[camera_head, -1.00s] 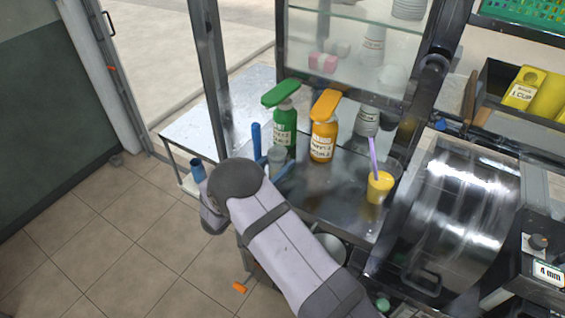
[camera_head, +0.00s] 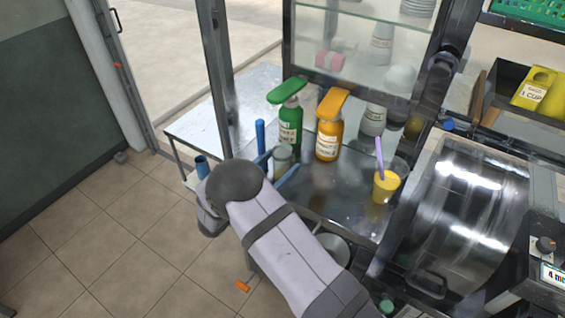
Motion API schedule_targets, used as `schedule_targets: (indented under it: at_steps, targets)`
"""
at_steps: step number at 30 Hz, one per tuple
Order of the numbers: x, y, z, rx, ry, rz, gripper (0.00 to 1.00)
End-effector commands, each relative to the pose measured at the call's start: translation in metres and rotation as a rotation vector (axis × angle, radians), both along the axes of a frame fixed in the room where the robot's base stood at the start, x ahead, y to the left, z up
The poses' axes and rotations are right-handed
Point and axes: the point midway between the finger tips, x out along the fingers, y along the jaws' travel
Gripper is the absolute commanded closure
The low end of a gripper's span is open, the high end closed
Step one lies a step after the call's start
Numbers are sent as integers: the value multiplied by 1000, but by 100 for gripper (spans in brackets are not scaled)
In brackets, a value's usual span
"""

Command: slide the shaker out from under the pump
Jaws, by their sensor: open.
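The shaker (camera_head: 282,157) appears to be the small grey cup standing on the steel counter, just in front of the green pump bottle (camera_head: 289,128). The green bottle's pump head reaches out to the left, above and behind the cup. An orange pump bottle (camera_head: 328,138) stands to the right. My gripper (camera_head: 284,160) is open, with its blue fingers low at the counter, one on each side of the shaker. I cannot tell whether they touch it. My wrist and forearm hide the lower left of the counter.
A yellow cup with a purple straw (camera_head: 385,186) stands on the right of the counter. A blue upright piece (camera_head: 260,135) is close left of the shaker. A glass cabinet is behind, and a shiny metal drum (camera_head: 460,205) is at right. The counter's middle is clear.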

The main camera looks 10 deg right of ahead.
Motion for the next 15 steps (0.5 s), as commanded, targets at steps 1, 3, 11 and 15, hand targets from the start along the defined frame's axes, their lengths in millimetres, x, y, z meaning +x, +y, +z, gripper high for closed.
schedule_targets:
  at_steps: [1, 3, 11, 15]
  targets:
    - [-4, 7, -3, 1, -1, 5, 35]
    - [-10, 15, -3, 1, -1, 4, 35]
    - [-29, 37, -2, 1, -1, 3, 35]
    - [-33, 41, -1, 1, -1, 0, 35]
